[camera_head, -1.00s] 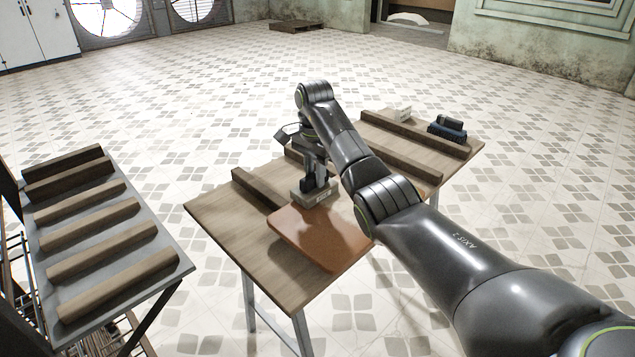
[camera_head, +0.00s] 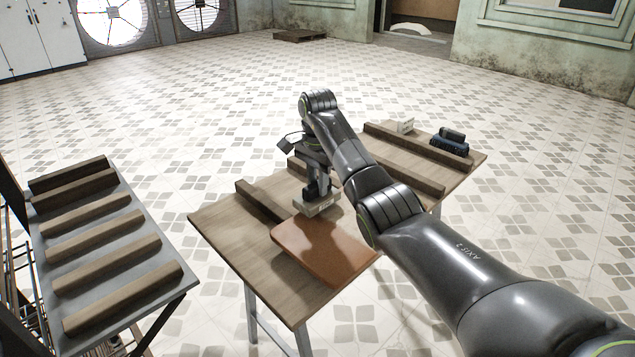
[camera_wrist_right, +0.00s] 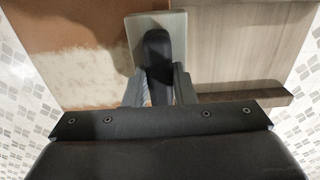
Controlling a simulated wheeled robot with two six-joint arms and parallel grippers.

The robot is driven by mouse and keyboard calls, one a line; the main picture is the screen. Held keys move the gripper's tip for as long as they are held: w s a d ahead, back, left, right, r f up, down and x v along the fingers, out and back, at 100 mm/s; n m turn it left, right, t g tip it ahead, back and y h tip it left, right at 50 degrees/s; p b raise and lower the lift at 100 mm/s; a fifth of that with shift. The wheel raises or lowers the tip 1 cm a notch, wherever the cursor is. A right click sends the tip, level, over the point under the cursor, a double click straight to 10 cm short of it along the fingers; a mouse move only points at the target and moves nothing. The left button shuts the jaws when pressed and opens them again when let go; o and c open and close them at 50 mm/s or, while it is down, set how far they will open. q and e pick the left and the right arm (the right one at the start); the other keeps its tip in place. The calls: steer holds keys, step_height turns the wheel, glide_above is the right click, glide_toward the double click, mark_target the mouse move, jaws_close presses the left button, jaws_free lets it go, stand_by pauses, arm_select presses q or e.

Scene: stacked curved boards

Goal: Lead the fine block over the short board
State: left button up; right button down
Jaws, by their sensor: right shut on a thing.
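The short board (camera_head: 325,255), an orange-brown panel, lies on the wooden table; in the wrist view its surface (camera_wrist_right: 60,30) has a pale, blotchy patch. My right gripper (camera_head: 316,190) points down and is shut on the dark handle (camera_wrist_right: 158,50) of the fine block. The block's pale base (camera_head: 318,208) is at the board's far edge, and in the wrist view the base (camera_wrist_right: 178,25) straddles the line between board and table. I cannot tell whether it touches the board. My left gripper is not in view.
The wooden table (camera_head: 220,222) has raised wooden bars (camera_head: 262,202) across it. A small white block (camera_head: 405,125) and dark blue blocks (camera_head: 450,143) sit at its far right end. A grey rack (camera_head: 165,240) with several wooden bars stands at left. Open tiled floor lies behind.

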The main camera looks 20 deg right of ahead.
steer(key=shift+r, duration=0.1)
steer(key=shift+r+p, duration=2.25)
steer(key=shift+r, duration=0.7)
